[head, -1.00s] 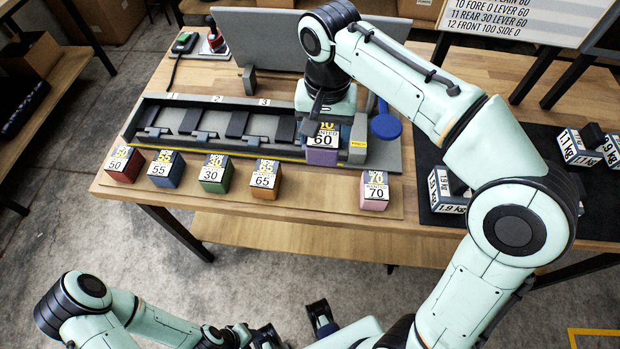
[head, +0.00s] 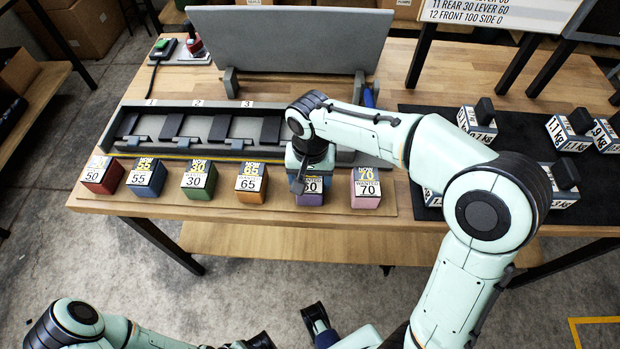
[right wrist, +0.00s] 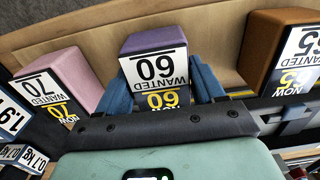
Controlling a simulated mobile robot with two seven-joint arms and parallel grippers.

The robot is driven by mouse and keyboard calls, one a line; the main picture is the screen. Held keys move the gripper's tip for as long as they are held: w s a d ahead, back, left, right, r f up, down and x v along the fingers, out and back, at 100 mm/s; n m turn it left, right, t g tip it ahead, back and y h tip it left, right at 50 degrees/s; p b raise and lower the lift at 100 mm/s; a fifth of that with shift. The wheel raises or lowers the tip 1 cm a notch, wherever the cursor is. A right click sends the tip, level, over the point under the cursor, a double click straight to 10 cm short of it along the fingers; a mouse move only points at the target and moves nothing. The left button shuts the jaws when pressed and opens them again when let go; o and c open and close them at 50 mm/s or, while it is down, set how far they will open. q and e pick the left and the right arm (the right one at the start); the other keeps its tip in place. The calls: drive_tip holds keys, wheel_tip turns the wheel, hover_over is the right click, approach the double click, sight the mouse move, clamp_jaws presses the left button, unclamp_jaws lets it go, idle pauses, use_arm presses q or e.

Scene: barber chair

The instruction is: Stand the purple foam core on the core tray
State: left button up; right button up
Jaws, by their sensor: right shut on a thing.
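The purple foam core (head: 310,196), labelled 60, is between the fingers of my right gripper (head: 309,180). In the right wrist view the purple core (right wrist: 158,42) sits upright between the blue fingers (right wrist: 168,85). It is at the core tray (head: 222,203), a light brown board, in the gap between the orange core (head: 251,190) and the pink core (head: 366,198). Its base is level with theirs, but I cannot tell whether it touches the tray.
Red (head: 100,180), blue (head: 145,183) and green (head: 197,187) cores stand further left on the tray. A grey slotted fixture (head: 125,108) lies behind. A grey panel (head: 290,40) stands at the back. Labelled weights (head: 478,120) sit on a black mat (head: 440,150) at right.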

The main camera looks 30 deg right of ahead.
sight(310, 178)
drive_tip(key=shift+f, duration=0.2)
drive_tip(key=o, duration=1.1)
drive_tip(key=shift+c, duration=0.2)
drive_tip(key=shift+r, duration=0.15)
wheel_tip(310, 178, up, 12)
drive_tip(key=p, duration=0.2)
